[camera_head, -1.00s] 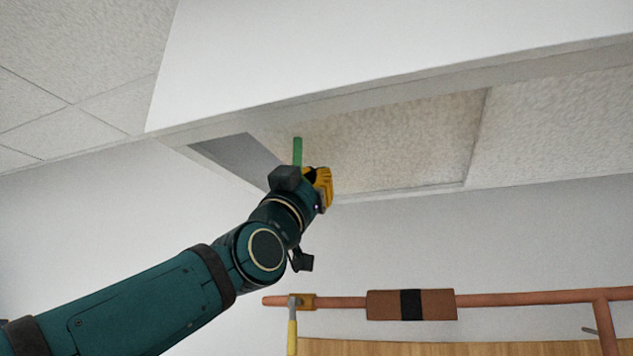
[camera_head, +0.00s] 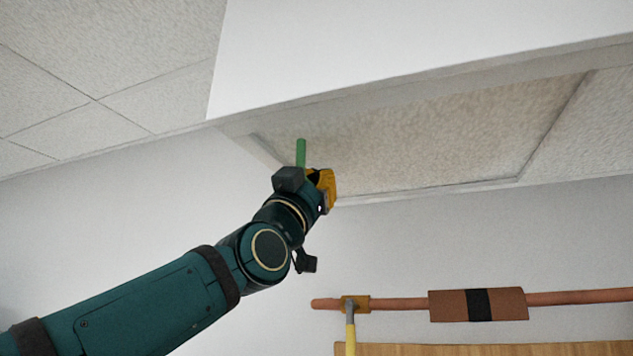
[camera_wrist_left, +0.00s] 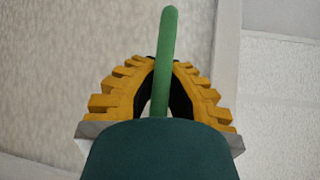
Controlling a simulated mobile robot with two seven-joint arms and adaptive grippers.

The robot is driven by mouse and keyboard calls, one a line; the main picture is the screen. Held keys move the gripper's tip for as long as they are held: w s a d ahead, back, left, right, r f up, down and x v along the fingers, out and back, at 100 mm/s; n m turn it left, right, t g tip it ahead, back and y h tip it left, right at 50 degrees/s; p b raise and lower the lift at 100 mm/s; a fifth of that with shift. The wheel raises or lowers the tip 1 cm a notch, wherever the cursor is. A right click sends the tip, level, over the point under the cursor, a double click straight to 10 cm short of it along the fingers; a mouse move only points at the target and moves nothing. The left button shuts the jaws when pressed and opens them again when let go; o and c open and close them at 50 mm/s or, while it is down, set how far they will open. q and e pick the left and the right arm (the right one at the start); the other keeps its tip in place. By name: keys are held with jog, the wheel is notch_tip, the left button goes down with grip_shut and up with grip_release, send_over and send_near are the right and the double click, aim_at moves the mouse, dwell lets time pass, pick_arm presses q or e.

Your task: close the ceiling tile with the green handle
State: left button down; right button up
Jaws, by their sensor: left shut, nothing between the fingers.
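The ceiling tile (camera_head: 430,135) is a speckled beige panel in the head view, lying level or nearly level in its frame, with no dark gap along its left edge. Its green handle (camera_head: 301,152) sticks out near the tile's left end. My left gripper (camera_head: 320,182), with yellow fingers, is right at the handle. In the left wrist view, the fingertips (camera_wrist_left: 152,62) come together beside the green handle (camera_wrist_left: 167,50), which runs past them; the fingers are shut without gripping it. Whether they touch it is unclear. My right gripper is not in view.
A white ceiling beam (camera_head: 420,45) crosses the top. Other ceiling tiles (camera_head: 75,60) are at the left. A copper pipe (camera_head: 570,298) with a brown-and-black sleeve (camera_head: 478,304) and a yellow-handled valve (camera_head: 350,320) runs along the wall below.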

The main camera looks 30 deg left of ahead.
pick_arm(q)
jog(key=shift+w+f, duration=0.25)
jog(key=shift+f, duration=0.05)
jog(key=c, duration=1.2)
grip_release()
jog(key=shift+a, duration=0.15)
jog(key=shift+c, duration=0.2)
jog(key=shift+o, duration=1.2)
jog(key=shift+s+a+r, duration=0.1)
jog(key=shift+s+a, duration=0.1)
jog(key=shift+d, duration=0.1)
jog(key=shift+s+d, duration=0.1)
jog(key=v, duration=1.1)
jog(key=shift+s+f, duration=0.25)
jog(key=shift+s, duration=0.05)
